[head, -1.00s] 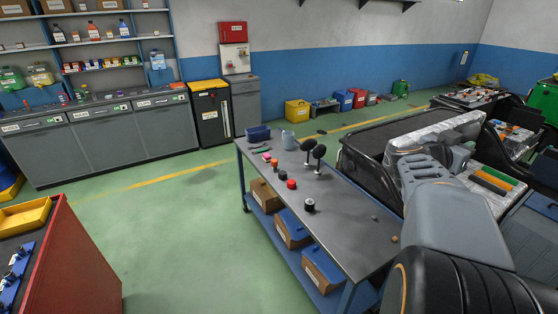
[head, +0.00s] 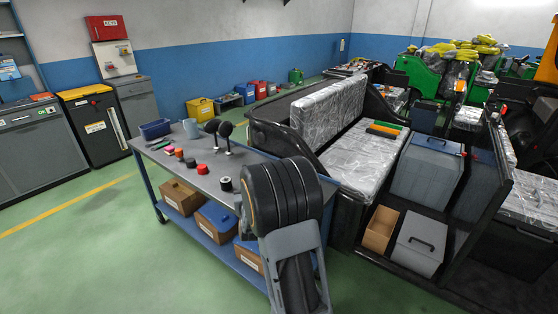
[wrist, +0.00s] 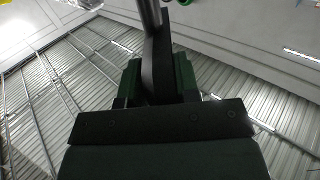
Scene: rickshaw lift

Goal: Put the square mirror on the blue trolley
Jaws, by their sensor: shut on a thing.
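The blue trolley (head: 240,173) stands left of centre in the head view, with a grey top and a blue frame. Two round black mirrors on short stems (head: 225,130) stand on its top. In the wrist view my gripper (wrist: 158,88) is shut on a dark, narrow piece with a grey rod, seen edge-on. This looks like the square mirror (wrist: 158,55), but its face is hidden. My arm stands in front of the trolley's right end and covers part of it. My gripper does not show in the head view.
The trolley top also bears a blue bin (head: 155,129), a cup (head: 191,128) and several small knobs. Boxes (head: 215,222) sit on its lower shelf. A rickshaw with plastic-wrapped seats (head: 365,155) stands close on the right. Green floor (head: 80,255) is free at the left.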

